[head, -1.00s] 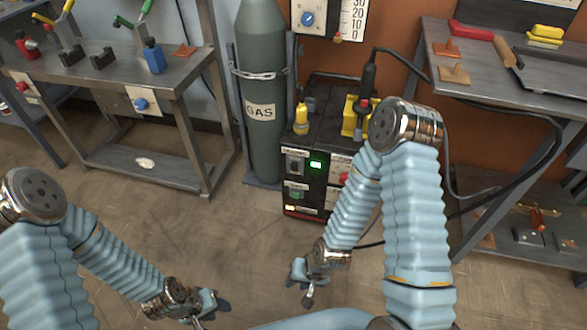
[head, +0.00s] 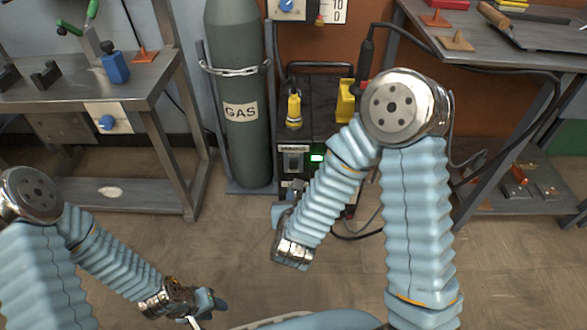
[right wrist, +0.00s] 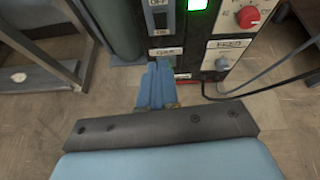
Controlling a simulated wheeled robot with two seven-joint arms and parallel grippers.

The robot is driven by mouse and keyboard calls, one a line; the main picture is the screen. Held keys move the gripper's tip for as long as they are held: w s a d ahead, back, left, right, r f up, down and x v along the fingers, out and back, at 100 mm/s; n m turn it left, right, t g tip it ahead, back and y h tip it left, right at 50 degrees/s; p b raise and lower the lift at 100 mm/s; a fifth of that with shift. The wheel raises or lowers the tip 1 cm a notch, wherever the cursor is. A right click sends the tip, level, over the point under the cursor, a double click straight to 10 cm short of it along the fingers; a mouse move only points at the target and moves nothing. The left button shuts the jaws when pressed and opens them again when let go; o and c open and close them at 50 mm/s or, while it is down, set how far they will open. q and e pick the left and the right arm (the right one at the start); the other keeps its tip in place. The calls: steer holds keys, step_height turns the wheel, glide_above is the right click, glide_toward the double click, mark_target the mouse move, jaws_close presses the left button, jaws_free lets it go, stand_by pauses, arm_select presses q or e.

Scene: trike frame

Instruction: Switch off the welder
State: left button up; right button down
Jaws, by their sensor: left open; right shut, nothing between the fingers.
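The welder (head: 318,105) is a dark box on the floor, standing against the orange wall. Its small display (head: 317,158) is lit green. My left gripper (head: 208,303) is open and empty, low over the floor.
A grey gas cylinder (head: 238,85) stands chained left of the welder. A steel workbench (head: 120,85) is at the left, and a table (head: 480,40) with tools at the right. A cable runs beside the welder. The floor (head: 190,250) in front is clear.

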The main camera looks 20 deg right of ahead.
steer(key=shift+r+m, duration=0.35)
steer(key=shift+m, duration=0.35)
steer(key=b, duration=0.4)
glide_toward(295, 162)
step_height(295, 162, down, 4)
steer(key=w, duration=0.2)
steer(key=shift+w+d+r+p, duration=0.15)
steer(key=shift+w+d+p, duration=0.1)
steer(key=shift+w, duration=0.35)
steer(key=shift+w+d+r+p, duration=0.15)
steer(key=shift+w+d+r, duration=0.1)
steer(key=shift+w, duration=0.35)
steer(key=shift+w+d, duration=0.15)
steer(key=shift+w, duration=0.5)
